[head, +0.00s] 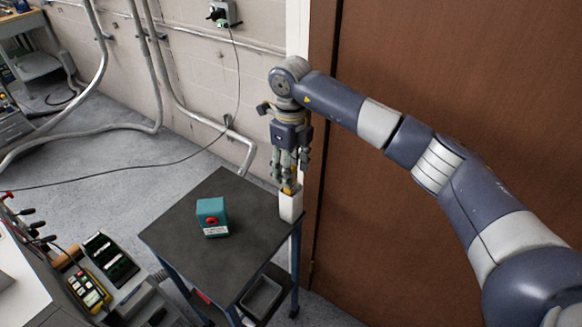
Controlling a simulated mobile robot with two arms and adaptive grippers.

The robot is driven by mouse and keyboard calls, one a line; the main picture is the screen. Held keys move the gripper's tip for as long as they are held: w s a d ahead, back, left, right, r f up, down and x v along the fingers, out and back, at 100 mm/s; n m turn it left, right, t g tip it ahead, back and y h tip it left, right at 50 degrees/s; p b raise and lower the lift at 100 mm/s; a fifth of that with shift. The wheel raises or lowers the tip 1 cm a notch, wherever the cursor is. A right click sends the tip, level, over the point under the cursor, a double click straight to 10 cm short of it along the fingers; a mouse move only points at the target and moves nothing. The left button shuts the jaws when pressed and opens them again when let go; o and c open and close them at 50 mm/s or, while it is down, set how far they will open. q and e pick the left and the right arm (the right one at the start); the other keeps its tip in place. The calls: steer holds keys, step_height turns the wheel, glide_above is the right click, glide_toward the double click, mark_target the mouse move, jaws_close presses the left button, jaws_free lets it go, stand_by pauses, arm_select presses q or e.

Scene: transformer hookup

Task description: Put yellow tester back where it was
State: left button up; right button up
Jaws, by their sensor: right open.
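The yellow tester (292,187) stands upright in a white holder (290,206) at the back right corner of the small dark-topped table. Only a short yellow part of it shows between my fingers and the holder's rim. My right gripper (290,172) points down directly above the holder, with its open fingers around or just beside the tester's upper end. The fingers hide the tester's top, and I cannot tell whether they touch it. My left gripper is not in view.
A teal box with a red button (212,218) sits mid-table. The table top (180,240) is otherwise clear. A brown door (400,60) stands close on the right. A yellow meter (88,290) and a dark green tray (110,258) lie at lower left. A cable hangs from the wall outlet (222,14).

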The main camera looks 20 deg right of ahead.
steer(key=shift+r, duration=0.1)
step_height(320, 180, up, 12)
steer(key=b, duration=0.3)
steer(key=shift+b, duration=0.3)
